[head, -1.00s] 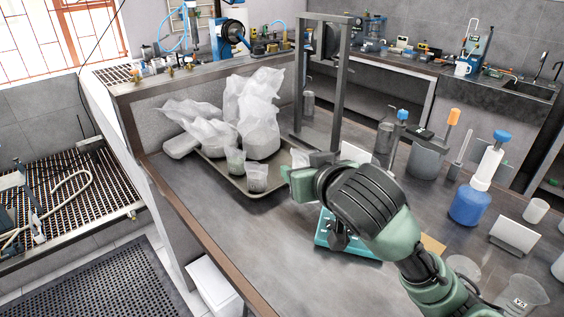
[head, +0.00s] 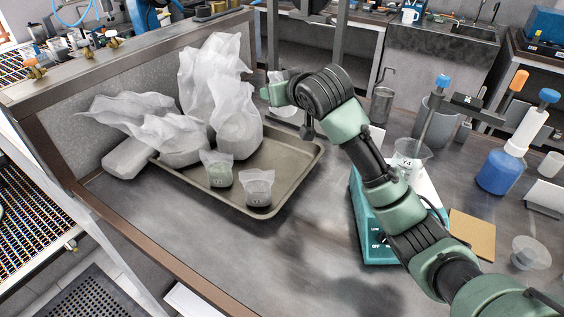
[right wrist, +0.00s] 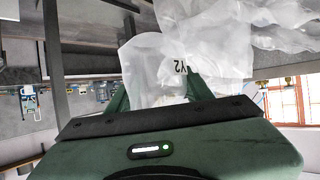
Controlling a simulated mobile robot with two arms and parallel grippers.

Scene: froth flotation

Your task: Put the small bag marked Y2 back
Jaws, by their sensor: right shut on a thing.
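The small clear bag marked Y2 (right wrist: 175,68) is in the right wrist view, between the two fingers of my right gripper (right wrist: 160,98), its label upside down. In the head view my right gripper (head: 274,95) is shut on this bag (head: 288,113), which is partly hidden behind the gripper. It is held near the far right corner of the metal tray (head: 285,165). Two other small bags, a left one (head: 217,170) and a right one (head: 258,187), stand at the tray's front. My left gripper is not in view.
Large white bags (head: 215,80) fill the tray's left and back. A grey metal frame (head: 272,40) stands behind. The tray's right part is bare.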

